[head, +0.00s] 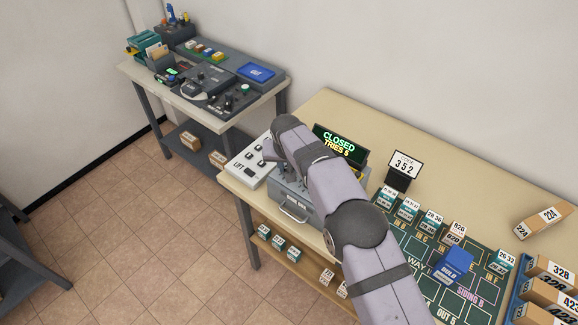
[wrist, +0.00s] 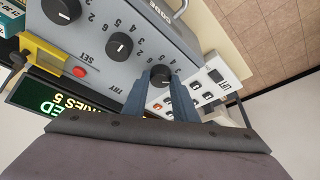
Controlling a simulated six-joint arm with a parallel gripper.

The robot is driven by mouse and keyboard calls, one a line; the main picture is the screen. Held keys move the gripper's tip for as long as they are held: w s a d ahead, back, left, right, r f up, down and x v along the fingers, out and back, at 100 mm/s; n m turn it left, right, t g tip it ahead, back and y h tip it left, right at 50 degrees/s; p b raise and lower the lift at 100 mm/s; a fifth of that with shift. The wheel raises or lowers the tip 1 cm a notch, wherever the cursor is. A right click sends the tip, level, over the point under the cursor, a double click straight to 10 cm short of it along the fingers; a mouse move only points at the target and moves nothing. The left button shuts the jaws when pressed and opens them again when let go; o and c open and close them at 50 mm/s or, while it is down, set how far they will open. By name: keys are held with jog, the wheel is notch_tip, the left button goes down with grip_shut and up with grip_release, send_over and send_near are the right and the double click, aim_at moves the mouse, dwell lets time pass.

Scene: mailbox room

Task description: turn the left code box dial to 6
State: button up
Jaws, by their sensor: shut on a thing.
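The grey code box (wrist: 105,62) fills the upper left of the wrist view, seen turned around, with three black dials on its face. The dial nearest the LIFT panel, the left dial (wrist: 161,74), is between the tips of my gripper (wrist: 161,84), which is shut on it. The number that its pointer faces is too small to read. The middle dial (wrist: 119,46) and the far dial (wrist: 62,10) are untouched. In the head view the code box (head: 296,204) is partly hidden by my arm, which covers the dials and the fingertips.
A green-lettered display (head: 340,144) reads CLOSED, TRIES 5. The white LIFT panel (head: 247,172) stands beside the box. A yellow piece (wrist: 45,50) and a red button (wrist: 79,71) are on the box's other side.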

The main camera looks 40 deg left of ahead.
jog(key=n+b, duration=0.1)
jog(key=n, duration=0.1)
jog(key=n+g+y, duration=0.1)
jog(key=n, duration=0.2)
jog(key=shift+w+d+g+b, duration=0.15)
jog(key=shift+w+g+b, duration=0.05)
jog(key=shift+g+b, duration=0.15)
jog(key=n+g, duration=0.1)
jog(key=n, duration=0.1)
jog(key=n+y, duration=0.1)
jog(key=n, duration=0.2)
jog(key=shift+w+g+p, duration=0.1)
jog(key=shift+g+p, duration=0.25)
jog(key=o, duration=1)
jog(key=shift+o, duration=0.2)
jog(key=b+v, duration=0.3)
jog(key=v, duration=0.4)
jog(key=shift+r, duration=0.2)
jog(key=shift+d, duration=0.1)
